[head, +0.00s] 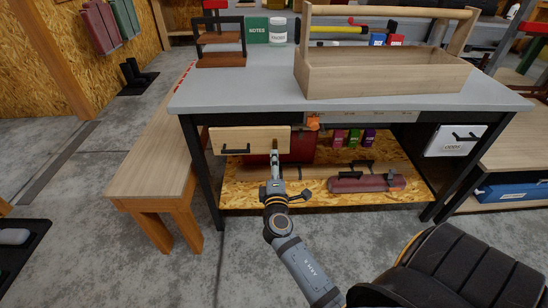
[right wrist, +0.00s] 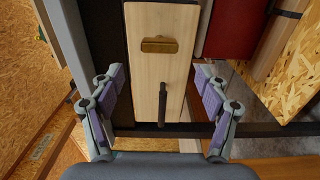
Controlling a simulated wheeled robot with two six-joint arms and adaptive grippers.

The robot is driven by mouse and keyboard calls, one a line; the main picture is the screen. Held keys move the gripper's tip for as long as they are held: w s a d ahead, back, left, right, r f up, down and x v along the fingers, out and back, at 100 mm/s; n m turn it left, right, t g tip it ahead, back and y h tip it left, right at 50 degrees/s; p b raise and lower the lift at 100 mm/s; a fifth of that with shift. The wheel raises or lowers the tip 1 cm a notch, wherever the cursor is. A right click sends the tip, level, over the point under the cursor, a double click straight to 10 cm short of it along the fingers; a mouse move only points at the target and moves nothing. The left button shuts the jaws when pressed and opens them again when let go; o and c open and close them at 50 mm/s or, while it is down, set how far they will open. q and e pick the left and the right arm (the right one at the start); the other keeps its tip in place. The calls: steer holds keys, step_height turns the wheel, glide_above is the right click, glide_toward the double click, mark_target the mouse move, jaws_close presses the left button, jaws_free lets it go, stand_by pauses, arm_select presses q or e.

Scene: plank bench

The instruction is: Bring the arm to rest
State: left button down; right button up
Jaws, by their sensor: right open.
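My right arm reaches up from the bottom of the head view, and its gripper (head: 275,156) is in front of the right part of a pale wooden drawer front (head: 250,140) under the bench top. In the right wrist view the two fingers of this gripper (right wrist: 158,78) stand wide apart with nothing held between them. The drawer front (right wrist: 147,83) shows behind the gap, with a dark bar handle (right wrist: 162,105) and a small brass-coloured piece (right wrist: 159,45). I cannot tell how far the fingers are from the drawer. My left gripper is not in view.
The grey bench top (head: 240,95) carries a large open wooden tool tote (head: 385,80) and a small dark rack (head: 220,45). A lower shelf (head: 245,194) holds a dark red roll (head: 365,184). A wooden seat (head: 155,165) stands left. Bare concrete floor lies in front.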

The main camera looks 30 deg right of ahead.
steer(key=shift+s+a, duration=0.15)
steer(key=shift+s, duration=0.15)
